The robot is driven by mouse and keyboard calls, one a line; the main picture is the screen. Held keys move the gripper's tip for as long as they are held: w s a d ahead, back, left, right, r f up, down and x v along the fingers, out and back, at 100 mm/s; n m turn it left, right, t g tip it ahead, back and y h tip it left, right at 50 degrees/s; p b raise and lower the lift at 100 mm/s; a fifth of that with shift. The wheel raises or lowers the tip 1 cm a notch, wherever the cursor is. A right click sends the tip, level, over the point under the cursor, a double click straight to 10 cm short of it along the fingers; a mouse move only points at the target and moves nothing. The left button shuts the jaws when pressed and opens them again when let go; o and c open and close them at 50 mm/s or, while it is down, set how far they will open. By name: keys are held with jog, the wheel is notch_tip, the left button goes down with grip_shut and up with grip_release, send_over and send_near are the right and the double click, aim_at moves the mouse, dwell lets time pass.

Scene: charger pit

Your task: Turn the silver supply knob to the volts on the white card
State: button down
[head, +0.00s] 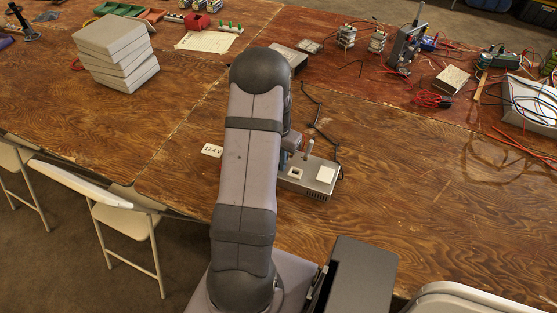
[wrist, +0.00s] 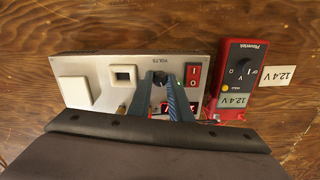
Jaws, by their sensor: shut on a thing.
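The supply (wrist: 110,65) is a light metal box labelled VOLTS on the table; it also shows in the head view (head: 318,190). My gripper (wrist: 161,77) is shut on the supply knob (wrist: 160,79), which looks dark between the fingertips and is mostly hidden by them. A red display (wrist: 163,107) lies below, its digits partly covered by the fingers. The white card (wrist: 278,77) reads 12.4 V and lies on the table beside the meter; it also shows in the head view (head: 211,150). In the head view my arm hides the fingertips.
A red rocker switch (wrist: 193,76) is close beside my fingers. Grey stacked blocks (head: 117,55) stand far left. Wires and instruments crowd the back right.

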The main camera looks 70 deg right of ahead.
jog(key=c, duration=1.6)
grip_release()
jog(key=shift+r, duration=0.15)
jog(key=shift+r+b, duration=0.9)
jog(key=shift+r, duration=2.65)
